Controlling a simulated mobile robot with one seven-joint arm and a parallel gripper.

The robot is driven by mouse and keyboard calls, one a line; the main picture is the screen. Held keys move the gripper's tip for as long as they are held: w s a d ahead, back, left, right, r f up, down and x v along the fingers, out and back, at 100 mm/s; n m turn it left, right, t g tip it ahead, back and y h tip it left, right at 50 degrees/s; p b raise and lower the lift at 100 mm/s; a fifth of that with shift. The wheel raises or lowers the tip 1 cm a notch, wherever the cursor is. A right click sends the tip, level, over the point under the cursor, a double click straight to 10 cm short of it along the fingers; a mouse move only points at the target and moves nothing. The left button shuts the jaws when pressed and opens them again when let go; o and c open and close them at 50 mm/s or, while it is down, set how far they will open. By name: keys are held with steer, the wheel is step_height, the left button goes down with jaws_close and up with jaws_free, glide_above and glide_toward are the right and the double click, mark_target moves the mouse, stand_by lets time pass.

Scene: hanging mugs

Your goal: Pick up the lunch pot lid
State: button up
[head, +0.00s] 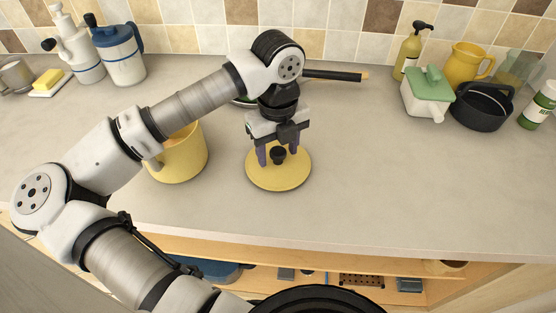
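The lunch pot lid (278,181) is a flat yellow disc with a black knob (278,158) at its middle. It lies on the counter near the front edge. My gripper (277,154) points down over the lid, with one purple finger on each side of the knob. The fingers are spread, with a visible gap to the knob, so the gripper looks open. I cannot tell how close the fingertips are to the lid's surface. The yellow pot (181,158) stands open to the left of the lid, its rim partly hidden by my arm.
A pan with a black handle (335,75) lies behind my gripper, mostly hidden. A green-lidded dish (427,95), a black pot (482,112) and a yellow jug (468,63) stand at right. Blue-and-white jug (122,55) stands back left. The counter right of the lid is clear.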

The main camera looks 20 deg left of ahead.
steer(key=c, duration=1)
steer(key=shift+o, duration=0.2)
steer(key=shift+r, duration=0.1)
